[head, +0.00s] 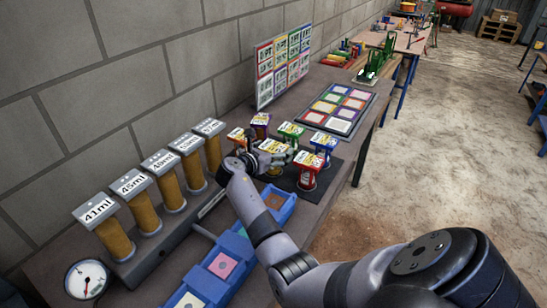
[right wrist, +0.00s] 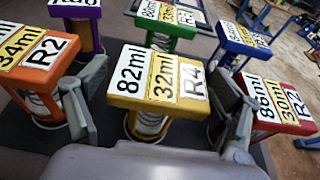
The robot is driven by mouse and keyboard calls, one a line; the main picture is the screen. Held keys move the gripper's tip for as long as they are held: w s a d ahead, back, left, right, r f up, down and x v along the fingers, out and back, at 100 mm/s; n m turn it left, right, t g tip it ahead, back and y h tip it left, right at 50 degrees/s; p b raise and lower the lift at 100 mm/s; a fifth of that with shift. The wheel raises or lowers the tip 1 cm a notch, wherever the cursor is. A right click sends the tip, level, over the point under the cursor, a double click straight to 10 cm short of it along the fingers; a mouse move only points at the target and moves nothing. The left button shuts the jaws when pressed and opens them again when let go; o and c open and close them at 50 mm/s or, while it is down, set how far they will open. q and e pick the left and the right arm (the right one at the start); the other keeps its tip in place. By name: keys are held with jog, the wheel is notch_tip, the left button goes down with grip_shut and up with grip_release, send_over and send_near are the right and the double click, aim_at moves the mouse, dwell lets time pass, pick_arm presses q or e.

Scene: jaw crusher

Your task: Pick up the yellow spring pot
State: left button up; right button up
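The yellow spring pot (right wrist: 160,78) stands upright in the middle of the right wrist view, its lid marked 82ml, 32ml and R4. In the head view its lid (head: 273,146) shows among the other pots, partly behind my gripper. My right gripper (head: 266,160) is close to the yellow pot. In the right wrist view its two fingers (right wrist: 165,100) are spread wide, one on each side of the yellow pot, with gaps visible beside it. My left gripper is not in view.
Orange (right wrist: 35,55), purple (right wrist: 78,8), green (right wrist: 165,18), blue (right wrist: 240,42) and red (right wrist: 280,105) pots stand closely around the yellow one. A blue tray (head: 238,246), labelled cylinders (head: 143,205) and a gauge (head: 88,279) are on the bench. A card board (head: 338,108) lies behind.

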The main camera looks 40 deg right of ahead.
jog(key=c, duration=1.2)
jog(key=shift+r, duration=0.1)
